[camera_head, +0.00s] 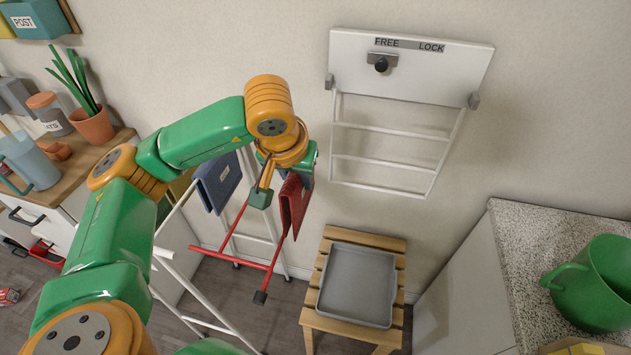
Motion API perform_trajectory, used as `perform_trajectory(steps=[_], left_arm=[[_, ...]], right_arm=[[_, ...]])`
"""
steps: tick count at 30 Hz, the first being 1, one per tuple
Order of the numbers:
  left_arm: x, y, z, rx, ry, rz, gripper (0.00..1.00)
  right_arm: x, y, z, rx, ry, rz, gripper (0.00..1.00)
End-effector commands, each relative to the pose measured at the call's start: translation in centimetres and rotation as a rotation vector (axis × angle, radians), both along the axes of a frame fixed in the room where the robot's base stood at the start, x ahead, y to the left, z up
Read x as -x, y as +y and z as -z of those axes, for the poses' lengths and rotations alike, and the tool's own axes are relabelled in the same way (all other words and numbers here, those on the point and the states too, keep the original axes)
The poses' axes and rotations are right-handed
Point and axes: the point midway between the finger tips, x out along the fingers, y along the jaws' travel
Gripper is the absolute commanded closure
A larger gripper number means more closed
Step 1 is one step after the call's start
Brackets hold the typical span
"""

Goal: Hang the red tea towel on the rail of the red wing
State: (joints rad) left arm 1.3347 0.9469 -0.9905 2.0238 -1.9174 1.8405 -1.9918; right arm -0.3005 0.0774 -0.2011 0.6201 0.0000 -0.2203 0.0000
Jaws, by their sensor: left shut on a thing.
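The red tea towel (294,207) hangs folded, just right of my left gripper (276,192). My left gripper is shut on the towel, with the jaws partly hidden by the wrist. The red wing (230,257) of the white drying rack has red bars below and left of the towel. The towel's lower part overlaps the upper end of one red bar (275,262); I cannot tell whether it touches or lies over a rail. A blue towel (217,183) hangs on the rack to the left. My right gripper is not in view.
A wooden stool (308,318) with a grey tray (357,286) stands right of the rack. A wall-mounted white rack (394,150) with a FREE/LOCK knob (381,64) is above it. A speckled counter with a green mug (597,285) is at right. A cluttered wooden counter (75,170) is at left.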

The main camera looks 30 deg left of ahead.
Motion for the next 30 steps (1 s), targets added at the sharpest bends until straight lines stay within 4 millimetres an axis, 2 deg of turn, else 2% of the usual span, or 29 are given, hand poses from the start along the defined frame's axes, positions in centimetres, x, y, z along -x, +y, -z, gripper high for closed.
perform_trajectory(steps=[5,6,9,30], left_arm=[[0.5,2.0,0.1,0.0,-0.001,-0.003,1.0],[0.5,1.9,1.1,0.001,0.0,0.0,1.0],[0.4,1.8,2.3,0.001,0.0,0.001,1.0],[0.4,1.8,10.2,0.0,0.0,0.0,1.0]], right_arm=[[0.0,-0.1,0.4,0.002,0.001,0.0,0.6],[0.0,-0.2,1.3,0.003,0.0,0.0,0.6],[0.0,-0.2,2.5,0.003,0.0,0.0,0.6],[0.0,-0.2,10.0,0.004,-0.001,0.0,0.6]])
